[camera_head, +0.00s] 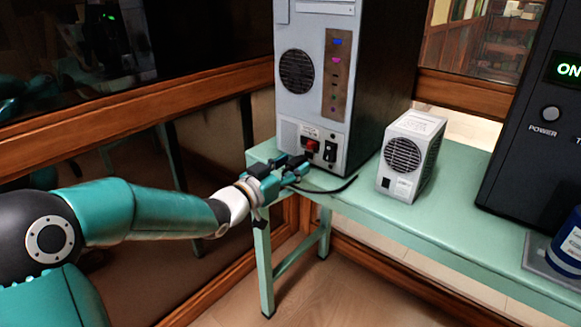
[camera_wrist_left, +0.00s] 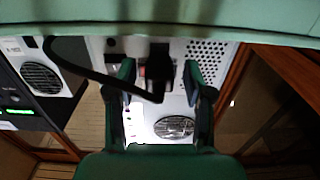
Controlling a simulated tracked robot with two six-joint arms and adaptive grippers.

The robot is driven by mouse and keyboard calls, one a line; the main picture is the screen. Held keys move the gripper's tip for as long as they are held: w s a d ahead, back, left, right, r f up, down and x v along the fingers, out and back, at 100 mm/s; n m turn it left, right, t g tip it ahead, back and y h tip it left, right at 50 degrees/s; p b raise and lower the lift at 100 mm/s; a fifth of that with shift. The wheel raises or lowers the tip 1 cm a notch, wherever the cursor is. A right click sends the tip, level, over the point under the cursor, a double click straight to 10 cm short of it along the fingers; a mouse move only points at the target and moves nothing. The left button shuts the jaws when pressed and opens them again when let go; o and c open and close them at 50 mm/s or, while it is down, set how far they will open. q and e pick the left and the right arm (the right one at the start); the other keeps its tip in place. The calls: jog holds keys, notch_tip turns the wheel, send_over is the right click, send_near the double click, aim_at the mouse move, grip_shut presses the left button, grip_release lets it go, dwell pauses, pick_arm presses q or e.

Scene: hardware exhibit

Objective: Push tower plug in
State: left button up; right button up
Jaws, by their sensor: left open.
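The grey tower (camera_head: 312,105) stands upright on the green bench, with a red socket or switch (camera_head: 310,145) and a black rocker switch (camera_head: 330,151) low on its facing panel. My left gripper (camera_head: 293,168) is at the tower's lower left corner, its fingers pointing toward the panel. In the left wrist view its two fingers are apart, with the black plug (camera_wrist_left: 158,66) between them. The plug's black cable (camera_wrist_left: 78,62) loops out to the left there, and in the head view the cable (camera_head: 328,190) lies over the bench edge. I cannot tell how far the plug is seated. My right gripper is not in view.
A small white box with a round fan grille (camera_head: 405,160) stands on the bench (camera_head: 455,200) to the right of the tower. A large black unit (camera_head: 530,130) with an ON display is further right, near a blue container (camera_head: 569,245). A wooden rail and dark glass run behind on the left.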

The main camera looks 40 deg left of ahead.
pick_arm(q)
jog(key=shift+c, duration=0.3)
grip_shut()
